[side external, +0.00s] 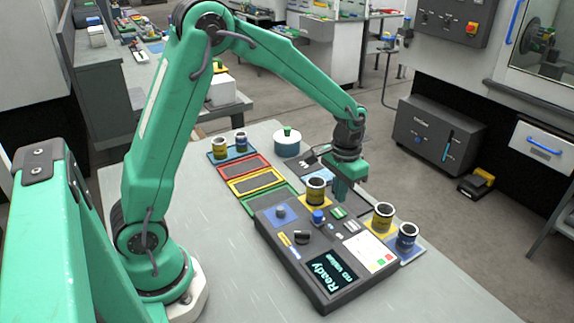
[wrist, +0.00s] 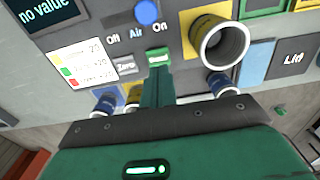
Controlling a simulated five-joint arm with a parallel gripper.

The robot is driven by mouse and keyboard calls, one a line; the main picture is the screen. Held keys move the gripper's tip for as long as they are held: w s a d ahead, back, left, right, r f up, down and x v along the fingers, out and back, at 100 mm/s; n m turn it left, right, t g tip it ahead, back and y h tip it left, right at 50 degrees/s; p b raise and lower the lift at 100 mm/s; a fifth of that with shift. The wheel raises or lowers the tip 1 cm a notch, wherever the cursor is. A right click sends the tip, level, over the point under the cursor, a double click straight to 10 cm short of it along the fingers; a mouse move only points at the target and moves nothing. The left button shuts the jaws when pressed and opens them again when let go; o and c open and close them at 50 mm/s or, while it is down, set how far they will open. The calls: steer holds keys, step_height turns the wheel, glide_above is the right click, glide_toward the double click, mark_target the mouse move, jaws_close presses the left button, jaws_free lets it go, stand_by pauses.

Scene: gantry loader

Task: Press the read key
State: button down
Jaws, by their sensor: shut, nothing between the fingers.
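The dark instrument console (side external: 283,241) lies on the bench, its screen (side external: 332,272) reading "Ready" and "no value". A small green key (wrist: 158,56), whose label is too small to read surely, sits on it beside a grey "Zero" key (wrist: 125,66). In the side view the green key (side external: 338,212) is just below and left of my gripper (side external: 341,196). My gripper is shut and empty, pointing down. In the wrist view its fingertips (wrist: 157,74) appear right at the green key's near edge; I cannot tell whether they touch it.
A blue knob (side external: 318,217) with Off, Air and On labels is close by. An open cup (side external: 316,191) on a yellow pad stands beside the gripper. Two more cups (side external: 383,217) (side external: 406,236) stand at the console's right edge. The bench (side external: 210,255) is clear at the front left.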

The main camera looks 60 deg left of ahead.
mark_target(337, 212)
steer(key=shift+f, duration=1.85)
steer(key=shift+s+f, duration=0.1)
steer(key=shift+f, duration=0.9)
steer(key=shift+r, duration=0.15)
step_height(337, 212, up, 15)
steer(key=shift+w, duration=0.3)
